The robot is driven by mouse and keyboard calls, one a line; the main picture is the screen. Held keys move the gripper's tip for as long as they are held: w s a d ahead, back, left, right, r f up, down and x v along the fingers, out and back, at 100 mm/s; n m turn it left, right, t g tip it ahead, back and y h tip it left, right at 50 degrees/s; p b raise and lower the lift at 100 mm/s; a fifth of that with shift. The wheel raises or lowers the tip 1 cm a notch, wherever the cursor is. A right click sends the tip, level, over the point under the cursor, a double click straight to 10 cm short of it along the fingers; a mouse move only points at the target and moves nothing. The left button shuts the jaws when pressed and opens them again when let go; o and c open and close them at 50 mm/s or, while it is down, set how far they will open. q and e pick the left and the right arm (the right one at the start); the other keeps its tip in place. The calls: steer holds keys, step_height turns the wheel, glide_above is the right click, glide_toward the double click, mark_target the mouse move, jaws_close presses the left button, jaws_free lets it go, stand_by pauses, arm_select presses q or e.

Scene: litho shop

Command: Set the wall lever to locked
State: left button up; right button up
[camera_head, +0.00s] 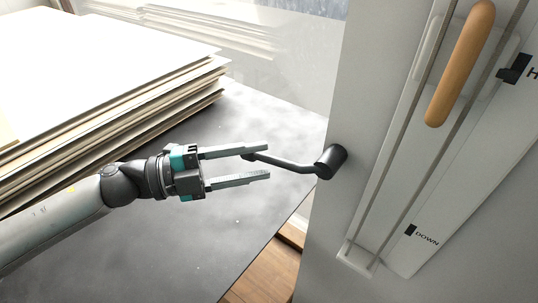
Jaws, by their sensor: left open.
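The wall lever is a dark crank-shaped handle (290,164) on a black round hub (331,161) fixed to the pale wall panel. Its arm points left from the hub, roughly level, with its end near the upper finger. My left gripper (268,162) comes in from the left with its two grey fingers apart. The lever's end lies at or just behind the upper fingertip; I cannot tell whether they touch. No locked marking for this lever shows. My right gripper is not in view.
Stacked pale sheets (110,90) lie on a dark table (200,235) at the left. The wooden floor shows below.

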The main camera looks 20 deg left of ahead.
arm_select(q)
steer(key=shift+p+x, duration=0.35)
steer(key=shift+x, duration=1.1)
jaws_close()
stand_by(0.6)
